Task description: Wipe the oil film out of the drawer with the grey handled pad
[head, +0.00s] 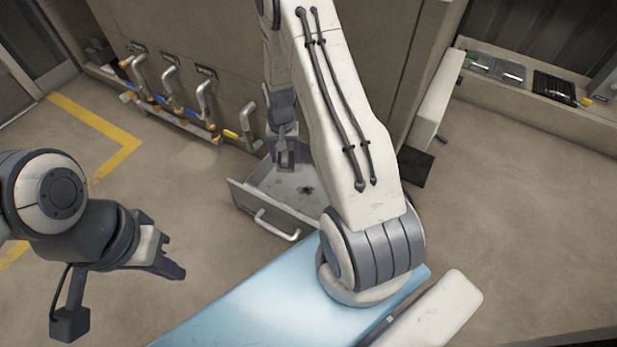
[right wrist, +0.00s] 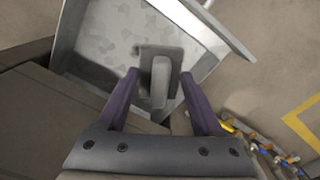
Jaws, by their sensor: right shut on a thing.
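The drawer (head: 262,212) stands pulled open in the head view, with dark blotches of oil film (head: 306,190) on its floor. In the right wrist view the drawer (right wrist: 222,32) fills the top, and grey oil blotches (right wrist: 98,45) lie left of the pad. My right gripper (head: 286,164) points down into the drawer. It is shut on the grey handled pad (right wrist: 160,82), which lies between its purple fingers at the drawer floor. In the head view the pad is hidden by the gripper. My left gripper (head: 174,258) is open and empty, over bare floor left of the drawer.
The drawer's bar handle (head: 275,226) sticks out at the front. Pipes with valves (head: 170,92) line the wall at the upper left. A ledge with trays (head: 500,68) stands at the upper right. Yellow lines (head: 95,122) mark the floor at left.

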